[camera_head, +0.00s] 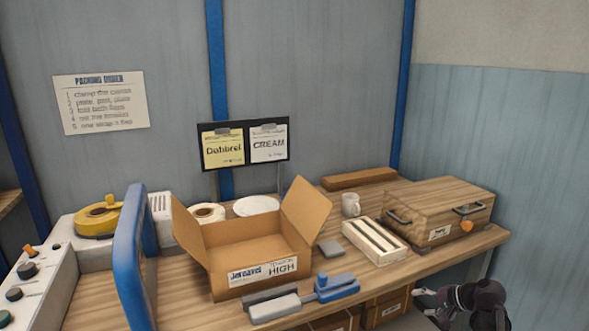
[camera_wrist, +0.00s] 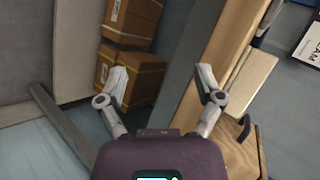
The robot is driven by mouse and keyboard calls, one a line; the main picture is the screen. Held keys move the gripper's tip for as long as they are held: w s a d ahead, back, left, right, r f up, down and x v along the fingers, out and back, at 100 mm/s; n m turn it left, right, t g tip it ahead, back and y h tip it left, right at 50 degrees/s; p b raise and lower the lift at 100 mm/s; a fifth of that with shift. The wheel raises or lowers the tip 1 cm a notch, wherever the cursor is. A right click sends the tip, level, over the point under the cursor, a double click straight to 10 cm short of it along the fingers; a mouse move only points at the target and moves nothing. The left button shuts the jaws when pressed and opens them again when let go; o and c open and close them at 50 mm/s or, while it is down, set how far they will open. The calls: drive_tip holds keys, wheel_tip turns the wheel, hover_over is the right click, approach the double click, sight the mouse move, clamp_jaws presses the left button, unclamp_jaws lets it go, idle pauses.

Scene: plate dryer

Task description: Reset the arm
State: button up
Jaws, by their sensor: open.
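My gripper (camera_head: 426,302) is at the lower right of the head view, in front of the workbench (camera_head: 385,279) and beyond its right front edge. In the wrist view my gripper (camera_wrist: 162,82) has its two fingers spread apart with nothing between them. It touches nothing that I can see. Stacked brown boxes (camera_wrist: 133,60) show beyond the fingers, and the bench's wooden edge (camera_wrist: 205,65) runs along the right finger.
On the bench stand an open cardboard box (camera_head: 262,245), a white slotted tray (camera_head: 374,242), a mug (camera_head: 350,205) and a wooden case (camera_head: 440,208). A blue frame (camera_head: 130,260) rises at left. Boxes (camera_head: 386,307) sit below.

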drive_tip(key=s+a+f+n+g+h, duration=0.3)
drive_tip(key=s+a+n+h, duration=0.15)
drive_tip(key=a, duration=0.55)
drive_tip(key=s+a+f+n+g+h, duration=0.35)
drive_tip(key=s+a, duration=0.25)
drive_tip(key=a, duration=0.4)
wheel_tip(320, 180, up, 16)
drive_tip(key=m+p, duration=0.1)
drive_tip(key=p, duration=1.6)
drive_tip(key=shift+s, duration=0.15)
